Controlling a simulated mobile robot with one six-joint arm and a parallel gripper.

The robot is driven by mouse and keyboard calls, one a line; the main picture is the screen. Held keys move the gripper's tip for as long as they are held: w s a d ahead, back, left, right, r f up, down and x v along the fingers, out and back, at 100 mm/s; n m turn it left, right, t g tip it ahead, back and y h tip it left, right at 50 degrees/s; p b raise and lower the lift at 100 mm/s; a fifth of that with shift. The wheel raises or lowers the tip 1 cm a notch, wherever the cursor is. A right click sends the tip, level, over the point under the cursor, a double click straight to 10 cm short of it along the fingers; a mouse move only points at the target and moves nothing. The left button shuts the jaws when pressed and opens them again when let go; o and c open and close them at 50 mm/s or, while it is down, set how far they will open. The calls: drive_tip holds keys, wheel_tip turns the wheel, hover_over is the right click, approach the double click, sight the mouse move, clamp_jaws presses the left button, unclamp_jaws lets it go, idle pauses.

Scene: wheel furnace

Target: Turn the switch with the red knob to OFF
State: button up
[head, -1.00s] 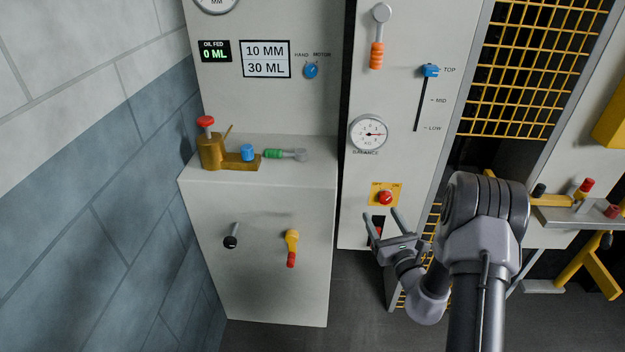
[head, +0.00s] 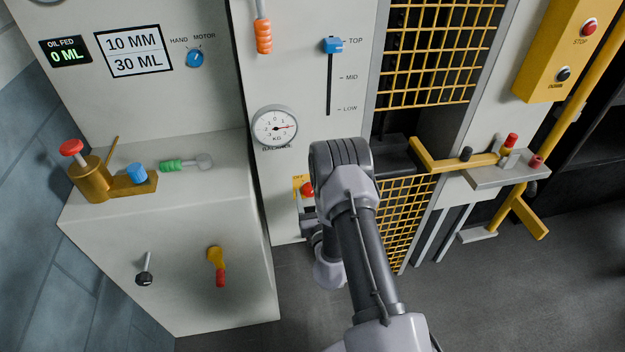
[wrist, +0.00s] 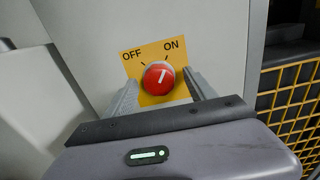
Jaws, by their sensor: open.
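The switch has a round red knob (wrist: 158,78) on a yellow plate (wrist: 131,63) marked OFF at upper left and ON at upper right. The white mark on the knob points up and right, towards ON. In the head view the red knob (head: 307,189) is partly hidden behind my arm. My gripper (wrist: 162,88) is open in the wrist view, with one finger on each side of the knob. Whether the fingers touch the knob cannot be told. In the head view my gripper is mostly hidden by the arm.
A grey cabinet (head: 180,250) with levers stands to the left of the panel. A balance dial (head: 274,126) and a slider (head: 332,46) are above the switch. Yellow mesh (head: 405,215) and a shelf (head: 492,177) with a yellow bar lie to the right.

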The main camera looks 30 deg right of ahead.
drive_tip(key=shift+w, duration=0.4)
drive_tip(key=shift+s, duration=0.1)
drive_tip(key=shift+c, duration=0.3)
drive_tip(key=c, duration=1.3)
drive_tip(key=n+b, duration=0.1)
drive_tip(key=n, duration=0.5)
drive_tip(key=shift+a+n, duration=0.1)
drive_tip(key=shift+n, duration=0.2)
drive_tip(key=n+b, duration=0.1)
drive_tip(key=n, duration=0.3)
drive_tip(key=shift+n+b, duration=0.55)
drive_tip(key=shift+n, duration=1.05)
